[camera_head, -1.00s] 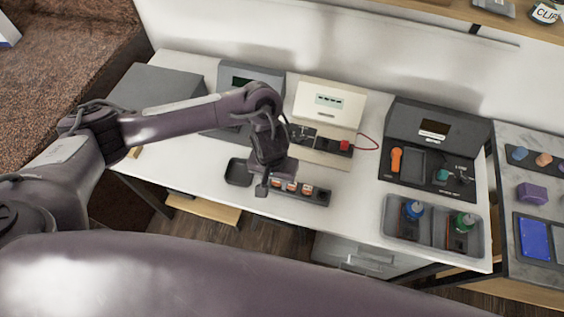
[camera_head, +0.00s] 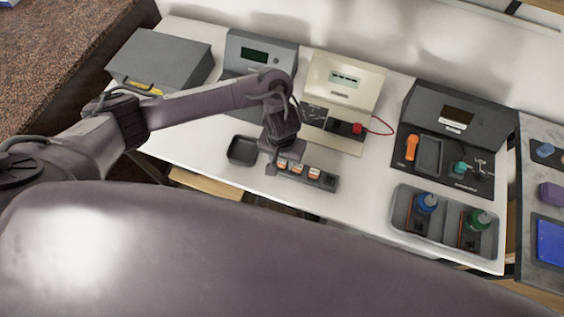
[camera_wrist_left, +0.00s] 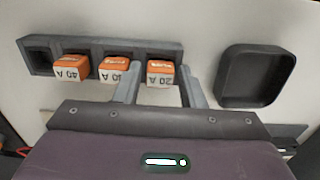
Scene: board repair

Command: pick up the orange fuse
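Three orange fuses with white labels stand in a dark slotted holder (camera_wrist_left: 38,56): the 40 A fuse (camera_wrist_left: 71,67), the 10 A fuse (camera_wrist_left: 113,68) and the 20 A fuse (camera_wrist_left: 161,72). The holder also shows in the head view (camera_head: 329,182). My left gripper (camera_wrist_left: 159,75) is open, with one finger on each side of the 20 A fuse and gaps between fuse and fingers. In the head view, my left gripper (camera_head: 271,168) is over the holder's left end. My right gripper is out of view.
An empty dark tray (camera_wrist_left: 257,77) lies beside the holder, at its left in the head view (camera_head: 242,151). Behind are a cream device (camera_head: 345,80) with a red wire and a grey device (camera_head: 261,54). A tray with bottles (camera_head: 400,214) stands to the right.

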